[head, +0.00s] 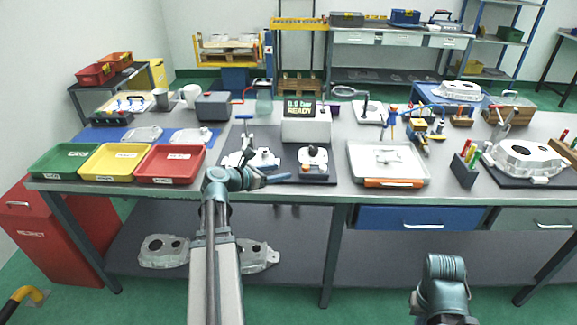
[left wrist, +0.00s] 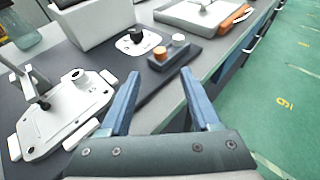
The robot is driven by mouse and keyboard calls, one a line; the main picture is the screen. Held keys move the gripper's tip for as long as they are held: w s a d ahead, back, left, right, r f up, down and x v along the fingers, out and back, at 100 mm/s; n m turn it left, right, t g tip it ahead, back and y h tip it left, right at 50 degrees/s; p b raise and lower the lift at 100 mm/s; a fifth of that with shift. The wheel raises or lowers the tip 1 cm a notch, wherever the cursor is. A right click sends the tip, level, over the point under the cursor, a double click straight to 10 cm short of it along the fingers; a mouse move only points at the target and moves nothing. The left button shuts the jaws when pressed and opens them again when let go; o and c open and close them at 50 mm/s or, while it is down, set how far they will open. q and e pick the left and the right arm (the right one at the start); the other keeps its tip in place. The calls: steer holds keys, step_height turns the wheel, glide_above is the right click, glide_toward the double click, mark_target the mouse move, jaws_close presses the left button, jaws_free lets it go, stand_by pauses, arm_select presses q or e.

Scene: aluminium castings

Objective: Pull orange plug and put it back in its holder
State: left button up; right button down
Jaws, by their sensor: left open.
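A small orange plug (left wrist: 160,52) stands at the near end of a dark block-shaped holder (left wrist: 176,56) in the left wrist view, with a white plug (left wrist: 178,39) beside it. In the head view the orange plug (head: 304,168) is tiny, at the front of the dark mat. My left gripper (left wrist: 159,76) is open and empty, its blue fingers apart and short of the holder. In the head view my left gripper (head: 277,178) is above the bench's front edge, left of the holder. My right arm shows at lower right, but its gripper is out of sight.
A grey casting (left wrist: 68,115) lies clamped at left in the wrist view. A white tray (head: 352,160) stands to the right, and a red bin (head: 170,162) to the left.

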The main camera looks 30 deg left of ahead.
arm_select(q)
steer(key=shift+v, duration=0.9)
steer(key=s+d+f+m+g+h+p, duration=0.1)
steer(key=d+f+m+g+p, duration=0.3)
steer(key=d+m, duration=0.75)
steer(key=d+f+m+g+h, duration=0.15)
steer(key=d+m+g, duration=0.45)
steer(key=d, duration=1)
steer(key=s+d+f+m+g+y+p, duration=0.1)
steer(key=s+d+m+g+y+p, duration=0.2)
steer(key=s+d+m+y, duration=0.4)
steer(key=s+d+m+p, duration=0.1)
steer(key=s+d+m, duration=0.4)
steer(key=m, duration=0.7)
steer(key=shift+s+d+f+m+g, duration=0.15)
steer(key=shift+s+d+m+g, duration=0.05)
steer(key=shift+d+m+g, duration=0.25)
